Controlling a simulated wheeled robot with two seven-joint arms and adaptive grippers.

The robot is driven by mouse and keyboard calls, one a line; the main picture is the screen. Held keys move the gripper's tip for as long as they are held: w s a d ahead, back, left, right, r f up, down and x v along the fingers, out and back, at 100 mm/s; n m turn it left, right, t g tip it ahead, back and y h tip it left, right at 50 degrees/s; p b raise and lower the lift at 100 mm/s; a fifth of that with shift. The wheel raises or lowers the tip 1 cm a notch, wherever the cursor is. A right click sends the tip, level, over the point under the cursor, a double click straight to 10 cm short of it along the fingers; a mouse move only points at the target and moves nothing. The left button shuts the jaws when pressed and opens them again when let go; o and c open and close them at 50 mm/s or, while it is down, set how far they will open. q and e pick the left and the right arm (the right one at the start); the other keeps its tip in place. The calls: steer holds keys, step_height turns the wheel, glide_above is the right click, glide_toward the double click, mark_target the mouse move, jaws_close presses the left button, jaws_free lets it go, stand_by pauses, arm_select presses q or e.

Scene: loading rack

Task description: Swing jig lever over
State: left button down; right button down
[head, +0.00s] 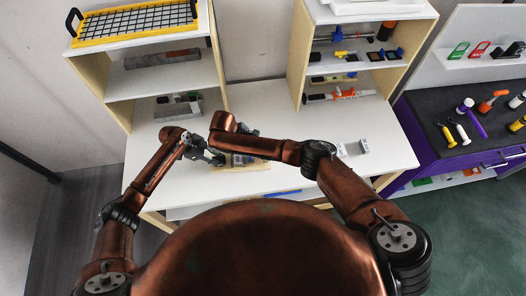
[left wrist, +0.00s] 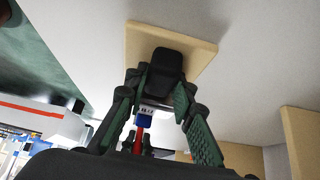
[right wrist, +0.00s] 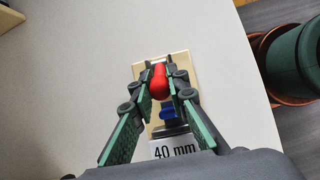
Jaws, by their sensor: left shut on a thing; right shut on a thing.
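The jig stands on a pale wooden base (head: 248,163) on the white table. The base also shows in the left wrist view (left wrist: 200,52) and right wrist view (right wrist: 178,62). My left gripper (left wrist: 166,90) is shut on a black block (left wrist: 168,68) of the jig. My right gripper (right wrist: 159,82) is shut on the red lever handle (right wrist: 159,80), above the base. In the head view, my right arm hides much of the jig.
A shelf unit (head: 165,55) stands behind on the left and another (head: 350,70) on the right. Small light blocks (head: 362,146) lie on the table to the right. A purple bench (head: 440,140) with tools is farther right. The table around the base is mostly clear.

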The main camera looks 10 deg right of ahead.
steer(key=shift+a, duration=0.1)
steer(key=shift+a+f+h, duration=0.2)
steer(key=shift+a+h, duration=0.1)
steer(key=shift+h, duration=0.3)
steer(key=c, duration=2)
jaws_free()
steer(key=shift+o, duration=0.2)
steer(key=shift+r, duration=0.1)
steer(key=shift+v, duration=2.9)
